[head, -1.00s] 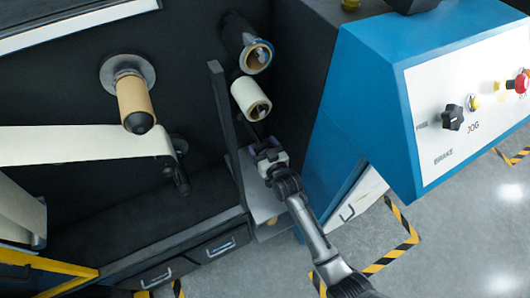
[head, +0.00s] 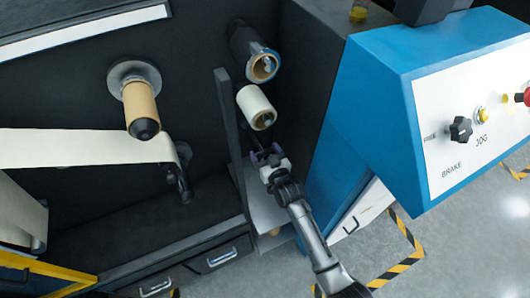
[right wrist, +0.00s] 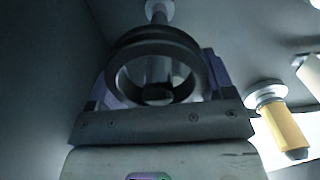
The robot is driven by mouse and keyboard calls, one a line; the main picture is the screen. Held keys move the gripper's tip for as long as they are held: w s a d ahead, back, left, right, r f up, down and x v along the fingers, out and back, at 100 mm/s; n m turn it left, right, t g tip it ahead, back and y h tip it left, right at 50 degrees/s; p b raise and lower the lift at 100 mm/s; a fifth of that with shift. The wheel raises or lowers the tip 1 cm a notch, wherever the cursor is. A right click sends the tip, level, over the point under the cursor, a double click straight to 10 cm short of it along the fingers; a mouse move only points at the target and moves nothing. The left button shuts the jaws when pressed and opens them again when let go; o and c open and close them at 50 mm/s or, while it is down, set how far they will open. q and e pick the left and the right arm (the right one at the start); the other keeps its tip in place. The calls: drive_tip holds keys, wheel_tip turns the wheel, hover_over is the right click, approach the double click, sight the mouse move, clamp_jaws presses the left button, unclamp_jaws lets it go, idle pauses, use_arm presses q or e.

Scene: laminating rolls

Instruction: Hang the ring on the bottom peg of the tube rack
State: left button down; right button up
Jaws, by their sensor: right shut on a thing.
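My right gripper (head: 266,154) is low on the tube rack, below the cream roll. In the right wrist view its purple fingers (right wrist: 160,90) are shut on a dark ring (right wrist: 190,50). A grey peg (right wrist: 158,68) shows through the ring's opening, its dark end low inside it. I cannot tell whether the ring is around the peg or just in front of it. In the head view the gripper hides the bottom peg, and the ring cannot be made out there. My left gripper is not in view.
A cream roll (head: 256,106) and a tan-cored tube (head: 262,66) sit on the pegs above. A dark upright panel (head: 232,140) stands close left of my gripper. The blue control console (head: 375,95) is to the right. Another tan core (head: 140,105) juts out at left.

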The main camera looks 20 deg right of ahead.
drive_tip(key=o, duration=0.9)
drive_tip(key=shift+s, duration=0.1)
drive_tip(key=shift+s, duration=0.3)
drive_tip(key=s+d+p, duration=0.1)
drive_tip(key=s+p, duration=0.2)
drive_tip(key=s, duration=1)
drive_tip(key=shift+r, duration=0.35)
